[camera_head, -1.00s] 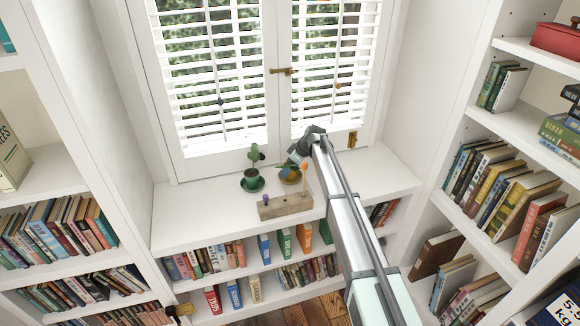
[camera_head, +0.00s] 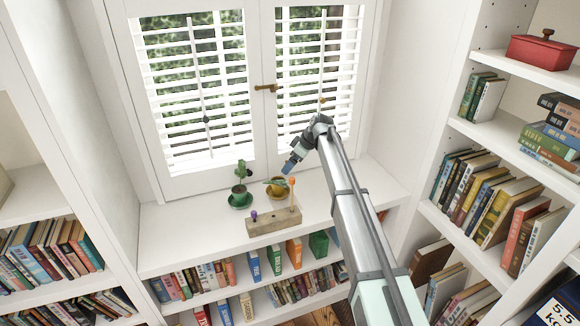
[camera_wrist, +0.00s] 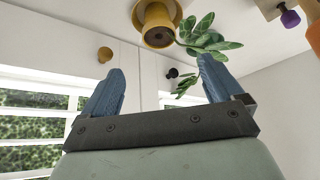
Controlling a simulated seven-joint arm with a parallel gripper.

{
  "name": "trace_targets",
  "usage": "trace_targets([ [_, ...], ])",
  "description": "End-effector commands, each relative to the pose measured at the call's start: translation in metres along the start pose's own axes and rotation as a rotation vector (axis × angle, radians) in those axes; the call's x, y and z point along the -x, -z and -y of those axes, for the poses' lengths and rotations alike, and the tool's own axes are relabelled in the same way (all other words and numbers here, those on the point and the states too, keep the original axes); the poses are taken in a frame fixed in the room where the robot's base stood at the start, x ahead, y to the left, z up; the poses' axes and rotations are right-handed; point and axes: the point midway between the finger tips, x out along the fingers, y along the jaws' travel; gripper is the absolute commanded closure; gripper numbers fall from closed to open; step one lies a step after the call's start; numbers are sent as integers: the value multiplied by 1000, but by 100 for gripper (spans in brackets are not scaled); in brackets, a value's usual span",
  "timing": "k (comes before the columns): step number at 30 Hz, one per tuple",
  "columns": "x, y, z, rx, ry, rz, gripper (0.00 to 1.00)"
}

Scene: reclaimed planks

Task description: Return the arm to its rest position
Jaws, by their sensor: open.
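My gripper (camera_head: 288,168) is above and slightly right of a small yellow pot (camera_head: 277,194) holding a leafy green plant (camera_head: 275,181), on the white window ledge (camera_head: 185,225). In the wrist view the blue fingers of my gripper (camera_wrist: 160,70) are spread apart with nothing between them. The yellow pot (camera_wrist: 158,22) is at the top of that view. Its green leaves (camera_wrist: 208,40) overlap the picture near the right finger, and I cannot tell whether they touch. My arm reaches from the bottom right of the head view.
A cactus (camera_head: 240,172) in a green pot stands left of the yellow pot. A wooden block (camera_head: 272,221) with purple and orange knobs lies in front. Shuttered windows (camera_head: 195,95) are behind. Bookshelves (camera_head: 480,200) flank both sides. The ledge's left part is clear.

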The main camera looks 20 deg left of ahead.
Motion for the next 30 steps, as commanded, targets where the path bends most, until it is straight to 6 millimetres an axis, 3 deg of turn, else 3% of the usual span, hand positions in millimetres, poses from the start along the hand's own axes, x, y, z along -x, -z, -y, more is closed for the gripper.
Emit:
trace_targets([
  [7, 5, -4, 1, -7, 0, 3, 6],
  [11, 4, -36, 4, -65, -12, 22, 6],
  [14, 3, -85, 11, -160, -31, 51, 6],
  [20, 5, -206, 35, -418, -85, 128, 6],
  [26, 12, -323, 74, -686, -149, 200, 6],
  [30, 20, -400, 113, -878, -201, 250, 6],
])
